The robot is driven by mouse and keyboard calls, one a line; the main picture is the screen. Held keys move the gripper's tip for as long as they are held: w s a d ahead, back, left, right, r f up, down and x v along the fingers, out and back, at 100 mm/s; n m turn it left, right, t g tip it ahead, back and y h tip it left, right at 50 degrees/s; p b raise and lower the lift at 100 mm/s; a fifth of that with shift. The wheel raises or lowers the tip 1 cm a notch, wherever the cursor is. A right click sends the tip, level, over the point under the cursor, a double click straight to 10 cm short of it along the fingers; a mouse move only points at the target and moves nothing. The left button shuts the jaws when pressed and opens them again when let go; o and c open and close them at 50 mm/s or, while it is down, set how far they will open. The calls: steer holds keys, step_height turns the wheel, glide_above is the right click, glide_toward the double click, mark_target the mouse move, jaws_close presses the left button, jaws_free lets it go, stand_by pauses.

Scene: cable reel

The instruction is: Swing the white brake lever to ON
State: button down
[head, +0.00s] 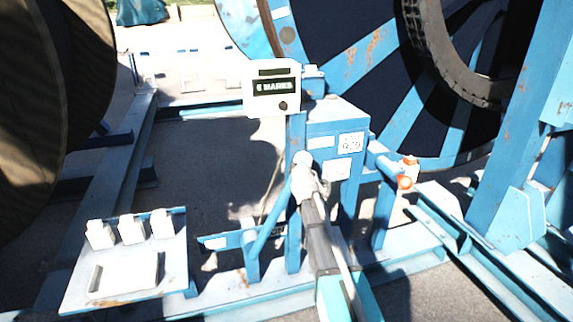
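A blue lever bar (270,222) slants up and right from a low pivot on the blue frame. A pale, whitish end (302,160) shows at its top and appears to be the white brake lever's handle. My arm reaches up from the bottom edge, and my gripper (307,186) is right at or just in front of that whitish end. Lever and gripper overlap here, so I cannot tell whether they touch or whether the fingers are closed. A small plate (215,242) is left of the lever's foot; I cannot read any ON mark.
A white display box (272,88) reads something like "6 MARKS". A blue cabinet (335,125) with labels stands behind my gripper. An orange knob (404,182) is to its right. A panel (125,265) with white blocks is lower left. Large reels (45,110) (375,70) flank the frame.

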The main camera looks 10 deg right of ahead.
steer(key=shift+w+d+f, duration=0.15)
steer(key=shift+d, duration=0.6)
steer(key=shift+a, duration=0.15)
steer(key=s+a+r+p, duration=0.2)
steer(key=s, duration=0.4)
steer(key=s+a+r+p, duration=0.2)
steer(key=s, duration=0.4)
steer(key=shift+s+a+r+p, duration=0.2)
steer(key=shift+p, duration=0.1)
steer(key=shift+f, duration=0.1)
